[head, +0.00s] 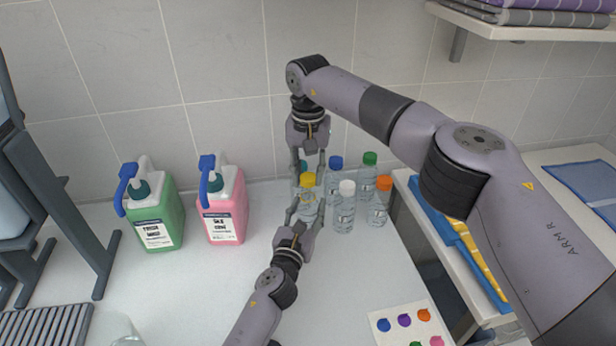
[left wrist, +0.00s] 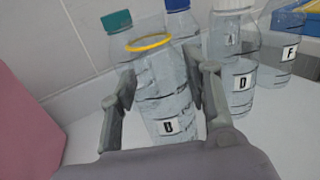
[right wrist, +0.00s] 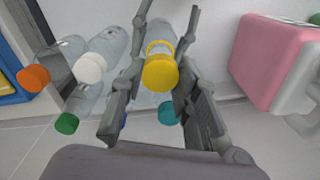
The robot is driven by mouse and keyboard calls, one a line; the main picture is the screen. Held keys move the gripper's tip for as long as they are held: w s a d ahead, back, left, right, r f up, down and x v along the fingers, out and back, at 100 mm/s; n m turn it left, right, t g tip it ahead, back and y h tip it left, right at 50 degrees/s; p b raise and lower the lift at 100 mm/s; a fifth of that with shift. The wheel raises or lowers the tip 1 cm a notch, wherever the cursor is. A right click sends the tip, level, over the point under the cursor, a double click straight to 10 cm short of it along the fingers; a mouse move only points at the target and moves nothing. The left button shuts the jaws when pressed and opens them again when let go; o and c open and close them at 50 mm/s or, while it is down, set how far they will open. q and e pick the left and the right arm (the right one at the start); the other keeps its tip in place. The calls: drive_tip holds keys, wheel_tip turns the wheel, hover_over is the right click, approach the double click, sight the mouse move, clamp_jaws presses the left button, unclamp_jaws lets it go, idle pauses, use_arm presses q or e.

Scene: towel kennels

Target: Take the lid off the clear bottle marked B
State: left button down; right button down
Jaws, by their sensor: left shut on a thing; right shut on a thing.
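Clear bottle B (left wrist: 168,127) stands between the fingers of my left gripper (left wrist: 167,77), which is shut on its body. A thin yellow ring (left wrist: 150,42) circles its top, and I see through it with no lid in it. The yellow lid (right wrist: 160,73) is between the fingers of my right gripper (right wrist: 159,82), which is shut on it. In the head view the yellow lid (head: 308,180) is right above bottle B (head: 308,207), with my right gripper (head: 309,170) pointing down from above. How wide the gap is between lid and bottle is hard to tell.
Close around stand bottles with white (head: 347,187), orange (head: 384,183), green (head: 370,158), blue (head: 336,162) and teal (right wrist: 169,113) caps. Green (head: 160,218) and pink (head: 225,212) jugs stand to the left. A colour-dot card (head: 405,328) lies at the front right. The front middle counter is clear.

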wheel_tip(320, 180, up, 3)
drive_tip(key=shift+f, duration=0.15)
use_arm(q)
drive_tip(key=c, duration=0.8)
unclamp_jaws()
drive_tip(key=shift+o, duration=0.2)
drive_tip(key=shift+s, duration=0.1)
